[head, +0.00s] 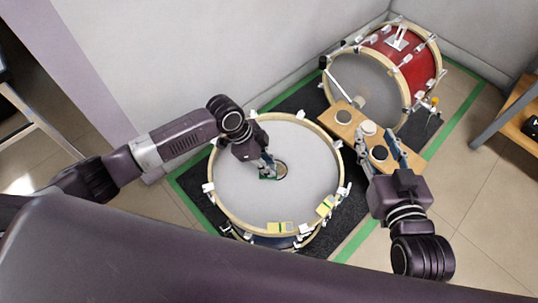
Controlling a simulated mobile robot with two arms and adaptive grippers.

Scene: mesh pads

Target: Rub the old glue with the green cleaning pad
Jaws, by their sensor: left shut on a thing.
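The green cleaning pad (266,178) shows as a small green edge under my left gripper (267,168). My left gripper is shut on it, low over the white head of the drum (240,190) that lies flat. A round mark with a dark rim (282,171), which looks like the old glue, is near the middle of the head, just right of the pad. The fingers hide part of the pad, and I cannot tell if it touches the head. My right gripper (380,150) is open, with its fingers spread over a wooden board (403,152).
Round pads, one white (369,128) and one dark (379,154), are on the board. Yellow-and-green pieces (281,228) sit at the drum's near rim. A black mat (202,203) with green tape lies below. A wooden shelf (519,127) is at the right.

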